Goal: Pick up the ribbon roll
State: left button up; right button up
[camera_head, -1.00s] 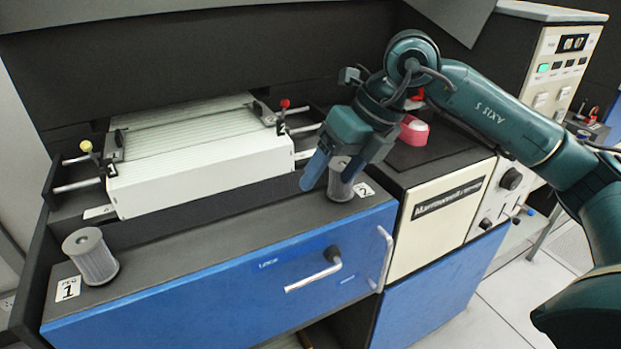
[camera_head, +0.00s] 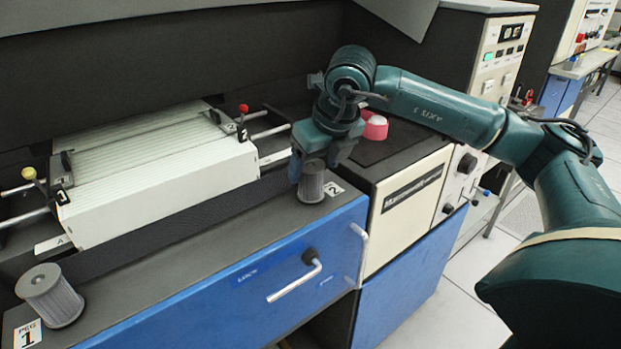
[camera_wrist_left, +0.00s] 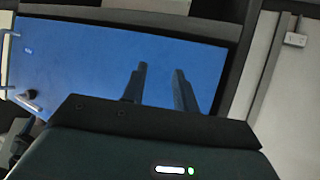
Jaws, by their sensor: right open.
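A pink roll with a pale centre (camera_head: 375,127), which looks like the ribbon roll, lies on the dark top of the cream cabinet, just right of my right gripper. My right gripper (camera_head: 318,162) is open and points down at the grey ribbed spool (camera_head: 311,186) beside the "2" label. Its fingers are close to the spool's top; I cannot tell whether they touch it. A second grey spool (camera_head: 50,297) stands by the "PEG 1" label. In the left wrist view my left gripper (camera_wrist_left: 161,70) is open and empty in front of the blue panel.
A white card tray (camera_head: 160,205) sits on rails behind the ledge, with a red knob (camera_head: 244,108) and a yellow knob (camera_head: 29,173). A handle (camera_head: 295,283) sticks out of the blue front panel (camera_head: 225,300). The ledge between the spools is clear.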

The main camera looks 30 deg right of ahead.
aim_at(312, 168)
jog(key=x, duration=0.3)
jog(key=shift+w+a+f+p, duration=0.1)
jog(key=shift+w+f+p, duration=0.2)
jog(key=shift+p, duration=0.1)
jog(key=shift+w+f, duration=0.1)
jog(key=shift+f, duration=0.4)
pick_arm(q)
jog(key=shift+s+a, duration=0.1)
jog(key=shift+a, duration=0.25)
pick_arm(e)
jog(key=shift+c, duration=0.5)
jog(key=c, duration=1)
pick_arm(q)
jog(key=shift+w+d+r+b, duration=0.2)
jog(key=shift+d+b, duration=0.1)
jog(key=shift+b, duration=0.05)
pick_arm(e)
notch_tip(312, 168, up, 10)
jog(key=shift+r, duration=0.1)
